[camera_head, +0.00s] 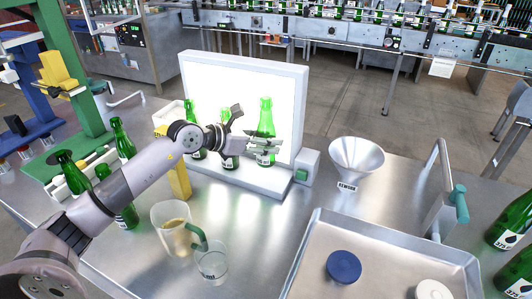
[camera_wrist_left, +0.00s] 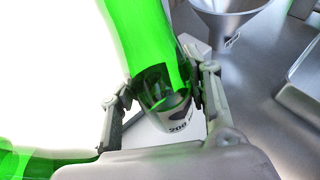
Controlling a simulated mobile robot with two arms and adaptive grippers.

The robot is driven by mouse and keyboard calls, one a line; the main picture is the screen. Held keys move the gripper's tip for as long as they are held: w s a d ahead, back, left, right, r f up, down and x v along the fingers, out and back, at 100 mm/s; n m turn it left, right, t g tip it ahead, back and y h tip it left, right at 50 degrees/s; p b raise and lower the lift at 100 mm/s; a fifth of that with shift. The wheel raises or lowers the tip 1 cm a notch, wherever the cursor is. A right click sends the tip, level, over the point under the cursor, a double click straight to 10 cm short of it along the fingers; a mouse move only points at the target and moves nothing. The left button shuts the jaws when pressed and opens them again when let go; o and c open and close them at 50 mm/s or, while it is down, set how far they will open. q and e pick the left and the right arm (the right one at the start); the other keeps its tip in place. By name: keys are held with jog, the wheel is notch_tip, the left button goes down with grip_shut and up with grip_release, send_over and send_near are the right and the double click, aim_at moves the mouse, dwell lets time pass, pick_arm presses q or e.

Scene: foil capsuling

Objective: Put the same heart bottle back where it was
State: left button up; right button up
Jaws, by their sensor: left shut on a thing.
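My left gripper (camera_head: 262,143) is shut on a green glass bottle (camera_head: 265,112) in front of a lit white panel (camera_head: 240,75). In the left wrist view the bottle (camera_wrist_left: 150,45) stands between the two fingers, with a pale label marked 200 low on it. Its base is over or on the panel's white ledge (camera_head: 285,187); I cannot tell whether it touches. No heart can be made out on its label. Two more green bottles, one (camera_head: 228,155) in the middle and one (camera_head: 196,140) at the left, are by the panel, partly behind my arm. My right gripper is out of view.
Several green bottles (camera_head: 122,140) stand at the left of the steel table. A jug (camera_head: 172,232) and a glass beaker (camera_head: 212,265) stand in front. A funnel (camera_head: 356,158) and a steel tray (camera_head: 310,262) with a blue disc (camera_head: 343,266) are to the right.

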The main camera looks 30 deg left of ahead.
aim_at(257, 156)
pick_arm(q)
jog(key=shift+f, duration=0.7)
notch_tip(257, 156, down, 3)
jog(key=shift+f, duration=0.4)
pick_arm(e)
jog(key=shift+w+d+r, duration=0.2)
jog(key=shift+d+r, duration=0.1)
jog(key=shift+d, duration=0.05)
pick_arm(q)
jog(key=shift+f, duration=0.15)
jog(key=o, duration=1.5)
jog(key=shift+c, duration=0.2)
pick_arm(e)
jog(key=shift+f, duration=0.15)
